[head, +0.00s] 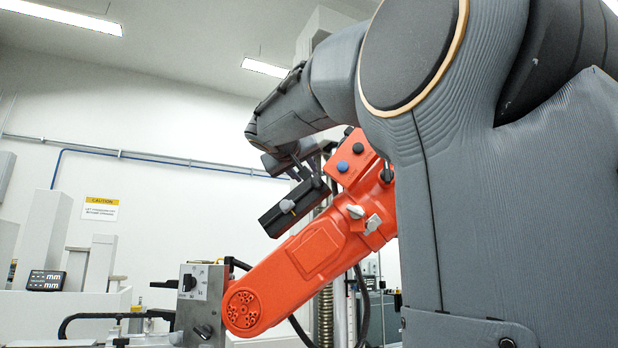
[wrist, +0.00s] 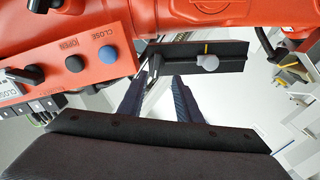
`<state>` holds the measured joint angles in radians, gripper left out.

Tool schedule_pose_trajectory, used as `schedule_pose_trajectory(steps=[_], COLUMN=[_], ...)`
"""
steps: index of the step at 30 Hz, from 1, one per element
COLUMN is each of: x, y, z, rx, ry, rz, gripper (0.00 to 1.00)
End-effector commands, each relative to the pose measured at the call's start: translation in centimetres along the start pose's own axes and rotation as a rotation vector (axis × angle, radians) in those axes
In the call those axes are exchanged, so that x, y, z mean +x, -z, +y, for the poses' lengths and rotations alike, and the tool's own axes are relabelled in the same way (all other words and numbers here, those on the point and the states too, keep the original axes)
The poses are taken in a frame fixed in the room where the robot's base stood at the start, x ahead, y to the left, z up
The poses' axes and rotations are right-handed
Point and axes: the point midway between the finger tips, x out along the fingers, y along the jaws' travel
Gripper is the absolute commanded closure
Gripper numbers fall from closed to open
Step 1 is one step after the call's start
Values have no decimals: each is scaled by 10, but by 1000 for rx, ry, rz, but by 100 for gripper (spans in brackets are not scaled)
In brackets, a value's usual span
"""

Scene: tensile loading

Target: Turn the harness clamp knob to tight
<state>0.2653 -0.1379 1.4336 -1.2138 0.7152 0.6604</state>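A grey knob (head: 287,206) sits on a long black block (head: 300,207) beside the orange-red machine arm. I take it for the harness clamp knob, though no label on it is readable. In the wrist view the knob (wrist: 207,62) is on the black block (wrist: 232,54), with a yellow mark beside it. My gripper (wrist: 160,84) has its two dark fingers spread apart with nothing between their tips. The fingertips point toward the block's left end, left of the knob. In the head view my gripper (head: 303,176) is just above the block, partly hidden; contact cannot be told.
An orange-red control box (wrist: 75,65) with blue CLOSE and black OPEN buttons is close to my gripper. The large orange-red arm (head: 310,250) runs below. A metal plate with a dial (head: 190,282) stands at lower left.

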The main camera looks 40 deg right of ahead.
Motion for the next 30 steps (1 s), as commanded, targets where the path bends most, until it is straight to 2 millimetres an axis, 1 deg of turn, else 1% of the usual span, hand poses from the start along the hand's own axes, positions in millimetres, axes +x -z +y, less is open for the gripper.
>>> schedule_pose_trajectory(steps=[1, 3, 5, 12, 15, 18, 22, 29, 30], x=[1, 5, 12, 49, 62, 71, 76, 76, 76], y=[5, 8, 8, 8, 8, 8, 8, 7, 7], z=[6, 9, 10, 10, 10, 9, 8, 8, 8], rx=[3, 4, 3, 2, 2, 2, 3, 3, 3], ry=[-10, -17, -18, -15, -15, -15, -13, -13, -13], rz=[8, 11, 10, 9, 9, 10, 11, 11, 11], gripper=[69, 69, 69, 69, 69, 69, 69, 69, 74])
